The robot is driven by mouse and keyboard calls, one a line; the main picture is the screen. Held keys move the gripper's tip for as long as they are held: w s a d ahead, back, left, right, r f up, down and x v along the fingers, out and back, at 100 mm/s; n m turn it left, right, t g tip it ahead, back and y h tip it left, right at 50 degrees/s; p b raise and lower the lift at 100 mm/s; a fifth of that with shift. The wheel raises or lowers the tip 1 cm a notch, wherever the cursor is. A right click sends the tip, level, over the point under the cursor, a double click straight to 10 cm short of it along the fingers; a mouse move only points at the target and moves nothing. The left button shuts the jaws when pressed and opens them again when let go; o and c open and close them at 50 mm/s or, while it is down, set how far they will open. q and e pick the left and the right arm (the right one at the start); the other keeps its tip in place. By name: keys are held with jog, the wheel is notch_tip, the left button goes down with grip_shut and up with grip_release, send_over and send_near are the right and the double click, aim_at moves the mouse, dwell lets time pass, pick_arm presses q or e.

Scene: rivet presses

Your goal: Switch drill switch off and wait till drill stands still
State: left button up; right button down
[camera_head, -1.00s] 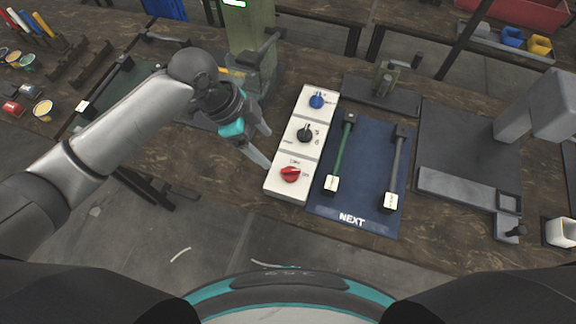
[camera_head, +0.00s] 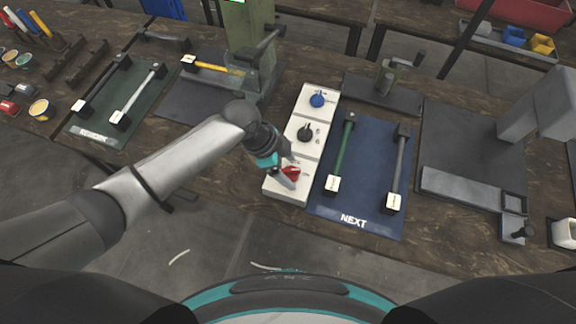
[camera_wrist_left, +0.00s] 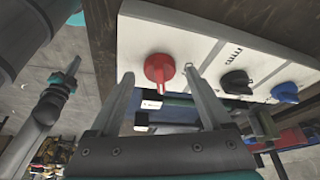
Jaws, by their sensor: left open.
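A white switch panel (camera_head: 313,132) lies on the brown table with a red knob (camera_head: 291,172) at its near end, a black knob (camera_head: 305,132) in the middle and a blue knob (camera_head: 317,99) at the far end. My left gripper (camera_head: 288,182) is at the red knob. In the left wrist view the left gripper (camera_wrist_left: 160,82) is open, with the red knob (camera_wrist_left: 159,70) between and just beyond its fingertips. I cannot tell whether they touch. My right gripper is not in view. Which knob is the drill switch is not readable here.
A blue mat (camera_head: 358,205) marked NEXT with a green and a grey lever part lies right of the panel. A grey press (camera_head: 545,105) stands at the right. A green mat (camera_head: 95,130) and a green machine column (camera_head: 250,35) are at the left and back.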

pick_arm(q)
grip_shut()
jog(key=shift+r+n+p, duration=0.15)
jog(key=shift+n+p, duration=0.35)
jog(key=shift+p, duration=0.3)
jog(key=n+p, duration=0.2)
jog(key=n+t+p, duration=0.1)
jog(key=n+p, duration=0.1)
jog(key=n+t+p, duration=0.1)
jog(key=p, duration=0.1)
jog(key=shift+s+d+r+n+y+p, duration=0.1)
jog(key=shift+s+n+y+p, duration=0.15)
jog(key=shift+n+y+p, duration=0.15)
jog(key=n+t+y+p, duration=0.1)
jog(key=n+p, duration=0.1)
jog(key=n, duration=0.1)
jog(key=shift+d+p, duration=0.1)
jog(key=shift+p, duration=0.2)
jog(key=shift+f+n+t+y+p, duration=0.1)
jog(key=shift+n+t+y+p, duration=0.2)
jog(key=shift+n, duration=0.7)
jog(key=shift+f+n+t+y+p, duration=0.1)
jog(key=shift+n+t+y+p, duration=0.2)
jog(key=shift+n, duration=0.7)
